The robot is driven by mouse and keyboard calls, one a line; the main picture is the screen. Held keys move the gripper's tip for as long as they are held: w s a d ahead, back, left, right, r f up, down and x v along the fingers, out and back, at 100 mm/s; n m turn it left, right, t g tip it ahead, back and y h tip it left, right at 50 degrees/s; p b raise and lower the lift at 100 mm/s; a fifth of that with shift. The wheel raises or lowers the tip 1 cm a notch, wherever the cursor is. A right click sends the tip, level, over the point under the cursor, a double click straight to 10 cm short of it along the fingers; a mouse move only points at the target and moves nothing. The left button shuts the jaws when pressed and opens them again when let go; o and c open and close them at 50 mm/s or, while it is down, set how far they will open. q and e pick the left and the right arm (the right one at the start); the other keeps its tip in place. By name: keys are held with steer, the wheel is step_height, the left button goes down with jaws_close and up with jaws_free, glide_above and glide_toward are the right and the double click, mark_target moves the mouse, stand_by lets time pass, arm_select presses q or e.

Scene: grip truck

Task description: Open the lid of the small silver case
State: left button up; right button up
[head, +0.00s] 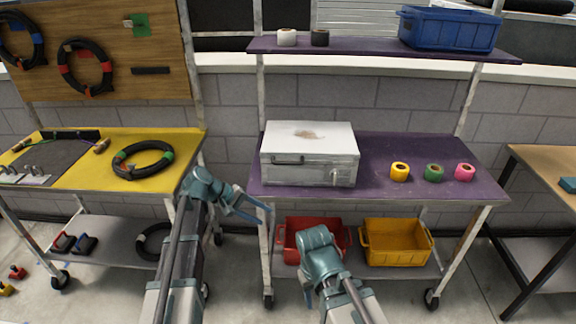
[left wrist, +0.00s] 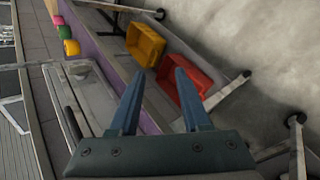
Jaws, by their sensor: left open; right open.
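The small silver case (head: 310,150) sits on the left part of the purple cart's upper shelf, with its lid down. Its front has a dark handle and a latch at the lower right; a brownish patch marks the top. My left gripper (head: 264,211) is open and empty, in front of and below the shelf's left front corner, apart from the case. In the left wrist view, the open fingers (left wrist: 158,88) point past the case (left wrist: 92,98), which lies at the left. My right gripper (head: 310,292) is low in front of the cart, apart from the case; its fingers are mostly hidden.
Yellow (head: 400,171), green (head: 433,172) and pink (head: 465,172) tape rolls stand right of the case on the purple shelf (head: 375,148). Red (head: 290,226) and yellow (head: 397,244) bins sit below. A yellow cart (head: 90,172) stands left. A high shelf holds a blue crate (head: 449,29).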

mark_target(283, 163)
arm_select(q)
steer(key=w+a+r+n+t+h, duration=0.1)
steer(key=w+a+r+n+h, duration=0.15)
steer(key=w+r, duration=0.3)
steer(key=w+a+r+n+t+h, duration=0.2)
steer(key=w+r+h, duration=0.1)
steer(key=w+r, duration=0.25)
steer(key=shift+m, duration=0.25)
steer(key=b+x, duration=0.1)
steer(key=x, duration=0.3)
steer(key=b+x, duration=0.1)
steer(key=x, duration=0.4)
steer(key=b+x, duration=0.1)
steer(key=x, duration=0.4)
steer(key=shift+w+f, duration=0.15)
steer(key=shift+w, duration=0.15)
steer(key=shift+c, duration=0.3)
jaws_close()
